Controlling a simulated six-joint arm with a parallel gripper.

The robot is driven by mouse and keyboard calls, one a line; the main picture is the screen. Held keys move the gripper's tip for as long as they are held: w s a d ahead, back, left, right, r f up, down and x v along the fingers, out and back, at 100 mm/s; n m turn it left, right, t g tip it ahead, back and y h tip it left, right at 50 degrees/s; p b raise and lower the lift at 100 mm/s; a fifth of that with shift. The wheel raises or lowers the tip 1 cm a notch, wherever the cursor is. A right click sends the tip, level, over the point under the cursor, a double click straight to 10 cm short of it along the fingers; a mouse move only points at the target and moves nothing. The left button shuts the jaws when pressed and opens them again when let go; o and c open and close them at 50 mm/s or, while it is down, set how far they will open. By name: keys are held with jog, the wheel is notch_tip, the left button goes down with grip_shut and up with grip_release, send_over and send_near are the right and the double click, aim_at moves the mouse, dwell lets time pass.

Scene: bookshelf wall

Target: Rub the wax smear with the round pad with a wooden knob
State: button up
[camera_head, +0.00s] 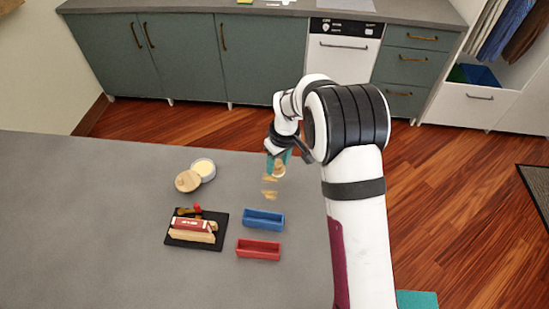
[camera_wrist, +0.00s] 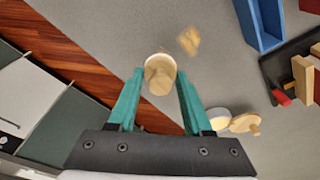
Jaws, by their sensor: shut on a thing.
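My gripper (camera_wrist: 160,73) is shut on the round pad with a wooden knob (camera_wrist: 162,68), between its teal fingers. In the head view my gripper (camera_head: 278,160) is at the far part of the grey table, with the pad (camera_head: 279,170) partly hidden by the fingers. The wax smear (camera_head: 269,194) shows as tan patches on the table just in front of the pad. In the wrist view a patch of the smear (camera_wrist: 189,41) lies up and right of the pad, apart from it. I cannot tell whether the pad touches the table.
An open round tin (camera_head: 203,169) with pale contents stands left of the smear, beside a round wooden lid-like piece (camera_head: 185,184). A black tray (camera_head: 209,243) holds a brush-like block and small items. A blue bin (camera_head: 264,219) and a red bin (camera_head: 258,249) stand nearer.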

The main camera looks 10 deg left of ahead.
aim_at(277, 172)
jog(key=shift+f, duration=1.95)
jog(key=shift+a+f, duration=0.5)
jog(key=shift+f, duration=0.1)
grip_shut()
jog(key=shift+a+f, duration=0.1)
jog(key=shift+a, duration=1.4)
jog(key=shift+s, duration=1.05)
jog(key=shift+d, duration=1.9)
jog(key=shift+s, duration=1)
jog(key=shift+a, duration=2)
notch_tip(277, 172, up, 8)
